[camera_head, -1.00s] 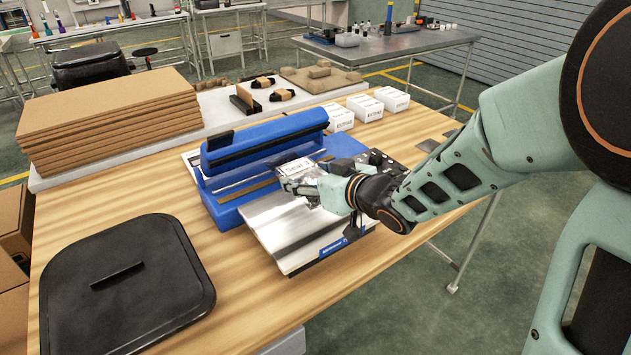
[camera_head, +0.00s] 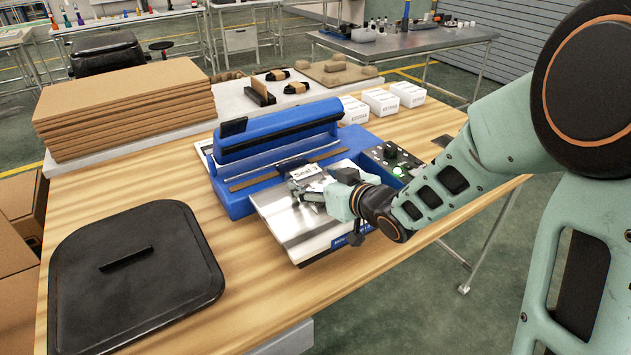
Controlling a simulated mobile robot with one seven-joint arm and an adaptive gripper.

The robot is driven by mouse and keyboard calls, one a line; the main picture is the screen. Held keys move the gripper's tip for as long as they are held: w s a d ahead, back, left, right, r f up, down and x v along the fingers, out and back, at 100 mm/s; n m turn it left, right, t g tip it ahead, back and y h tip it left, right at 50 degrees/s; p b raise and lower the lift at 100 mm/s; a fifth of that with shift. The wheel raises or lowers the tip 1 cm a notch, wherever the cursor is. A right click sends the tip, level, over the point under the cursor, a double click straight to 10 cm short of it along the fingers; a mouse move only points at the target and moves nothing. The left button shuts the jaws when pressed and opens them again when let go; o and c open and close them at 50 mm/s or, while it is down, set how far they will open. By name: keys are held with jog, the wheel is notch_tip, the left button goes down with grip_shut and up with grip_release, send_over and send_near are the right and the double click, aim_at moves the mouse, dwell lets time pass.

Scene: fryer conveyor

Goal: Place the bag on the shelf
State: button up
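A small bag with a white printed label (camera_head: 304,172) is at the sealing edge of the blue sealer (camera_head: 277,140). The rest of the bag is hard to tell apart from the fingers. My gripper (camera_head: 312,188) reaches in from the right, low over the sealer's silver metal shelf (camera_head: 290,219). Its fingers appear closed on the near part of the bag, though the contact is partly hidden. The shelf projects from the sealer's front and is otherwise bare.
A control panel with a lit green light (camera_head: 398,171) sits right of the sealer. White boxes (camera_head: 381,102) stand behind it. A black lid (camera_head: 134,272) lies at front left, stacked cardboard (camera_head: 125,108) behind. Bare wood (camera_head: 262,296) lies in front of the shelf.

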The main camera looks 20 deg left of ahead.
jog(key=shift+o, duration=1.1)
jog(key=shift+r, duration=0.15)
jog(key=shift+s+d+r, duration=0.1)
jog(key=shift+d+r, duration=0.1)
jog(key=p+v, duration=0.3)
jog(key=v, duration=0.8)
jog(key=shift+s+d+r, duration=0.1)
jog(key=shift+s+d, duration=0.05)
jog(key=shift+s, duration=0.05)
